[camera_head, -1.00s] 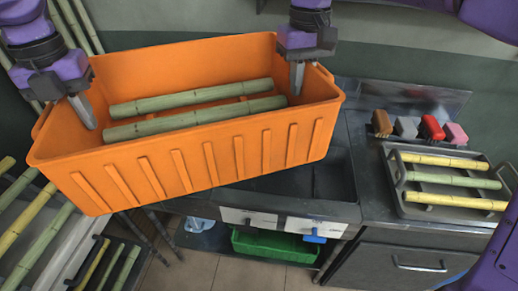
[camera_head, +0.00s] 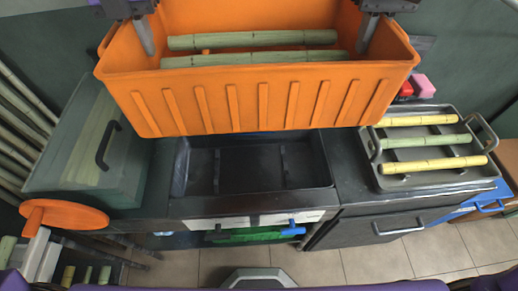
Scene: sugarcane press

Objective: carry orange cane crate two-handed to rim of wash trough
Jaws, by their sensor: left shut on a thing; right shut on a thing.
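The orange crate (camera_head: 270,105) is held up at the top of the view, over the back of the dark wash trough (camera_head: 250,190). Two green cane stalks (camera_head: 250,40) lie in it. My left gripper (camera_head: 145,38) is shut on the crate's left end, and my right gripper (camera_head: 366,35) is shut on its right end. The crate looks roughly level. It hides the trough's back rim, and I cannot tell whether it touches the trough. The trough's front rim and its empty-looking basin show below it.
A grey tray (camera_head: 435,180) with yellow and green canes stands on the counter to the right. A translucent bin (camera_head: 60,170) with a dark handle and an orange disc (camera_head: 64,217) are at left. Red and pink blocks (camera_head: 423,86) sit behind the tray.

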